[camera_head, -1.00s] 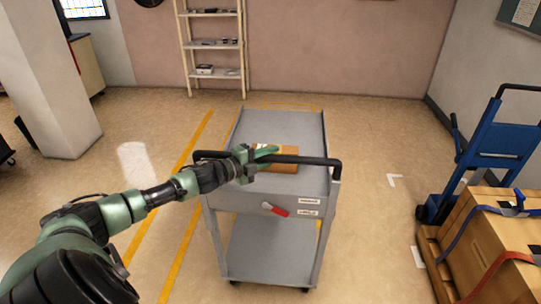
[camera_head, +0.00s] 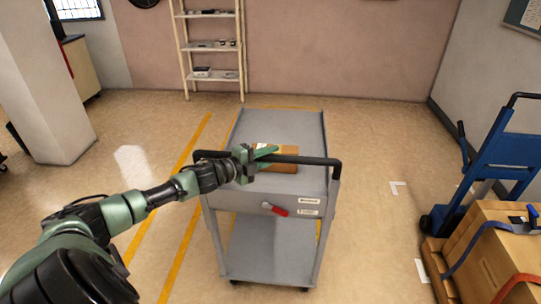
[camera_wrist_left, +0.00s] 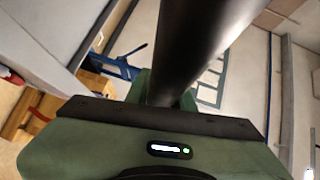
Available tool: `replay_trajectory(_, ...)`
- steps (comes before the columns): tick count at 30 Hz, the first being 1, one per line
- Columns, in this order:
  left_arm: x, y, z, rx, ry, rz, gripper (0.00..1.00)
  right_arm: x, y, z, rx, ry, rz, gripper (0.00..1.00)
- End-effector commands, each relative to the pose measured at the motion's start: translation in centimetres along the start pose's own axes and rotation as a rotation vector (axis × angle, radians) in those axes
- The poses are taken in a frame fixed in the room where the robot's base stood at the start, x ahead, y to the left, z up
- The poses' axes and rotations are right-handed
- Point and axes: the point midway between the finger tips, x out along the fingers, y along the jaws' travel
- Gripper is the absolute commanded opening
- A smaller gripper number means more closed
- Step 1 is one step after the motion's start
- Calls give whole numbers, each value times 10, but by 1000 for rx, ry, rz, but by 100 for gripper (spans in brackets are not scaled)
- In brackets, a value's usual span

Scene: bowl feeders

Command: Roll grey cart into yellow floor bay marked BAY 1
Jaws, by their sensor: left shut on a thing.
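The grey cart (camera_head: 262,258) stands in the middle of the head view, with a black push handle (camera_head: 300,160) across its near end. My left gripper (camera_head: 252,163) is shut on the handle, left of its middle; the dark bar also fills the upper middle of the left wrist view (camera_wrist_left: 195,50). A cardboard box (camera_head: 283,160) lies on the cart's top tray, partly hidden by the gripper and handle. Yellow floor lines (camera_head: 182,250) run left of the cart, and a yellow line (camera_head: 290,107) shows just past its far end. No BAY 1 lettering is readable. My right gripper is not in view.
A blue hand truck (camera_head: 495,150) and a pallet with strapped cartons (camera_head: 500,245) stand at the right. A pale pillar (camera_head: 45,90) is at the left. A shelf rack (camera_head: 212,45) stands against the back wall. Floor right of the cart is clear.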

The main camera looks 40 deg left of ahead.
Motion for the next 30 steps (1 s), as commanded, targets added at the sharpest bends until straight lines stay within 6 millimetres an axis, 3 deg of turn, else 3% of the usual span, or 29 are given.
replay_trajectory(2,0,1,0,-1,-2,2,0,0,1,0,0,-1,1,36)
replay_trajectory(3,0,1,0,0,-1,2,35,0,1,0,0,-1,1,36)
replay_trajectory(4,0,1,0,0,-1,2,43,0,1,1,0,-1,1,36)
replay_trajectory(5,0,1,0,0,-1,2,45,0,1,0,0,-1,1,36)
replay_trajectory(17,-4,2,0,0,-1,2,45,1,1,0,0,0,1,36)
replay_trajectory(30,-55,4,0,0,0,6,45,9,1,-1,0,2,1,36)
